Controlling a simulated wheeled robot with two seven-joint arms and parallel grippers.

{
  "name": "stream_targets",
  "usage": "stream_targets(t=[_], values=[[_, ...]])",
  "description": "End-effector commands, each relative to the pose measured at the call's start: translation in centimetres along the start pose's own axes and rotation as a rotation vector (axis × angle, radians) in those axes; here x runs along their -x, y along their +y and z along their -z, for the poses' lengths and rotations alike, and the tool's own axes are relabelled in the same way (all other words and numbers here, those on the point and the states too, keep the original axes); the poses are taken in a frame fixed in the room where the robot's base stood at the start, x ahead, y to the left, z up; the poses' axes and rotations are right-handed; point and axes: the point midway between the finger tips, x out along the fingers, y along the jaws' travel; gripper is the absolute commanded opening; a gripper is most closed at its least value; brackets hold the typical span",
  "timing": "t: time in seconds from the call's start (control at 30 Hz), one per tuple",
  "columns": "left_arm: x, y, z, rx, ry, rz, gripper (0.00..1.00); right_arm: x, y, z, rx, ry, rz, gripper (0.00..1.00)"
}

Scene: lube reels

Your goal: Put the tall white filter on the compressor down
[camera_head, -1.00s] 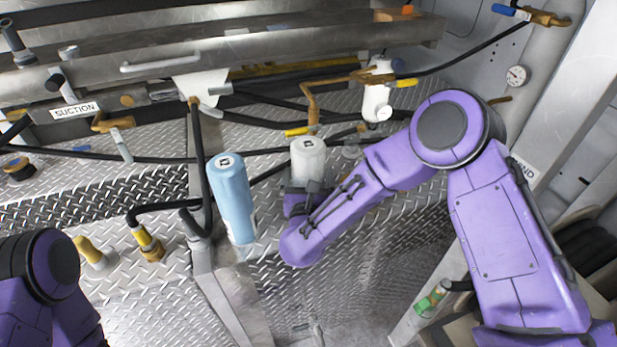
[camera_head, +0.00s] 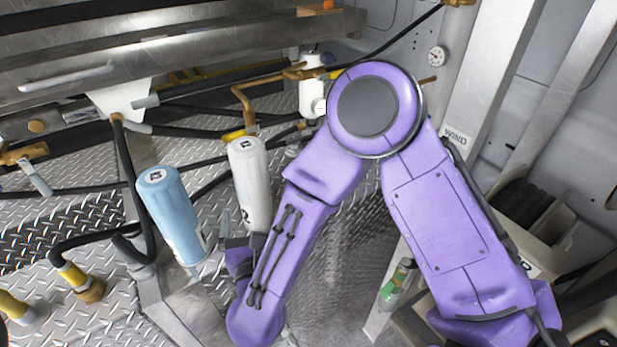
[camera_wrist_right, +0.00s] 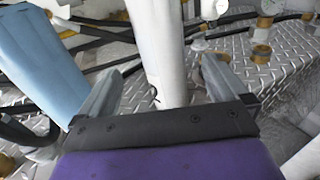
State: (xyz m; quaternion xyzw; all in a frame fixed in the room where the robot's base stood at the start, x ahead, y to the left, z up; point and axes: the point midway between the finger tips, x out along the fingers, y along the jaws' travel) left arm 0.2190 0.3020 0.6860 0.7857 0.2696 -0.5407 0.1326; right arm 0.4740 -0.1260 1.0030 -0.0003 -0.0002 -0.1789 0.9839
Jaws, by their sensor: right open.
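The tall white filter (camera_head: 250,182) is a white cylinder, upright beside a light blue cylinder (camera_head: 173,215), over the metal plate floor. My right gripper (camera_head: 236,236) is at its lower end, on the near side. In the right wrist view, the filter (camera_wrist_right: 158,40) shows between the two spread fingers of my right gripper (camera_wrist_right: 164,72), with gaps on both sides. The gripper is open and holds nothing. The filter's lowest part is partly hidden by the gripper, so I cannot tell what it rests on. My left gripper is not in view.
A smaller white canister (camera_head: 312,85) with brass piping hangs behind the filter. Black hoses (camera_head: 150,128) run behind both cylinders. A yellow-collared fitting (camera_head: 80,283) stands at the lower left. A green-labelled bottle (camera_head: 393,285) is at the right.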

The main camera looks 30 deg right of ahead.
Motion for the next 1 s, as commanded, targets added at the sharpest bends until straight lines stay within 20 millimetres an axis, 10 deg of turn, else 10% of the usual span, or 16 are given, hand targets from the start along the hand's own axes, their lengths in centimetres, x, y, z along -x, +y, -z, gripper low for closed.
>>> stream_targets(t=[0.17, 0.27, 0.43, 0.6, 0.8, 1.0], values=[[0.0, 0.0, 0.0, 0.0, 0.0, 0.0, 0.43, -0.1, -0.1, 0.3, 0.026, 0.007, -0.004, 1.0], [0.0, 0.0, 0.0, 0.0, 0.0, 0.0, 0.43, -0.2, -1.1, 3.9, 0.299, 0.076, -0.05, 1.0], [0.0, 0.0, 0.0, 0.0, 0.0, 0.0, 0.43, 3.1, -8.2, 18.4, 1.394, 0.343, -0.425, 1.0], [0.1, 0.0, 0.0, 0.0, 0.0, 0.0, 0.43, 11.8, -18.9, 28.8, 2.245, 0.462, -1.145, 1.0], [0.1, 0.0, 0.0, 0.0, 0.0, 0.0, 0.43, 17.6, -25.3, 31.5, 2.515, 0.396, -1.685, 1.0], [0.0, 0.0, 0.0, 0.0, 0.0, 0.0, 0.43, 17.9, -25.6, 31.6, 2.527, 0.383, -1.718, 1.0]])
